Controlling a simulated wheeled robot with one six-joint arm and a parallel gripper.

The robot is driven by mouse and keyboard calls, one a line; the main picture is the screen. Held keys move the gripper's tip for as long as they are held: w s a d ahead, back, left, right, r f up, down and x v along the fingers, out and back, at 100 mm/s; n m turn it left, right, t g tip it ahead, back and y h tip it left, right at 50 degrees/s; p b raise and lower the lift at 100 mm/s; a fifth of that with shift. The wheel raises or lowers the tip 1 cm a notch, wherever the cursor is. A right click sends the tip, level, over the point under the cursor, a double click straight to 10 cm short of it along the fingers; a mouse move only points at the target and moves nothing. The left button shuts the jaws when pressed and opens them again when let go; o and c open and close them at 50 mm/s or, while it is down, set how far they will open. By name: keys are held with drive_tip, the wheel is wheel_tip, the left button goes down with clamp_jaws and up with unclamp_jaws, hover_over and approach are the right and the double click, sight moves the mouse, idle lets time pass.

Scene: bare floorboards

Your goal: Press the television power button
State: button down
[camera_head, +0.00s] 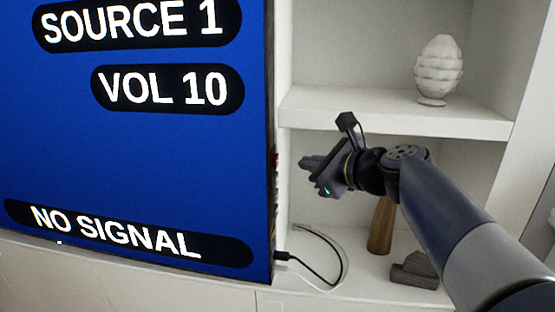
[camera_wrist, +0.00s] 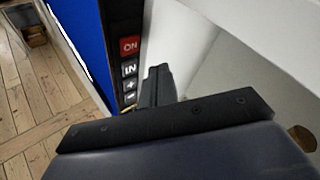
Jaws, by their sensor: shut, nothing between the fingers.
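The television (camera_head: 130,150) fills the left of the head view, its blue screen lit with "SOURCE 1", "VOL 10" and "NO SIGNAL". Its right side edge carries the buttons; in the wrist view a red button marked "ON" (camera_wrist: 130,45) sits above a black "IN" button (camera_wrist: 129,70) and plus and minus buttons (camera_wrist: 130,91). My gripper (camera_head: 306,164) is shut and empty, just right of the television's side edge, pointing left toward it. In the wrist view the shut fingers (camera_wrist: 157,78) are right of the button column, apart from the red button.
White shelves (camera_head: 395,112) stand behind and right of the television. A pale ribbed vase (camera_head: 438,70) is on the upper shelf. A brown wooden object (camera_head: 381,225), a dark grey object (camera_head: 414,270) and a black cable (camera_head: 325,280) are on the lower one. Floorboards (camera_wrist: 35,105) show left.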

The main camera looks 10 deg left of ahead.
drive_tip(key=shift+w+a+p, duration=0.1)
drive_tip(key=shift+a+p, duration=0.3)
drive_tip(key=shift+a, duration=0.95)
drive_tip(key=shift+a, duration=0.1)
idle(1.0)
drive_tip(key=shift+a, duration=0.35)
drive_tip(key=shift+a+p, duration=0.35)
drive_tip(key=shift+a, duration=0.05)
idle(0.5)
drive_tip(key=shift+d, duration=0.85)
drive_tip(key=d+b, duration=0.1)
drive_tip(key=d, duration=0.4)
idle(0.4)
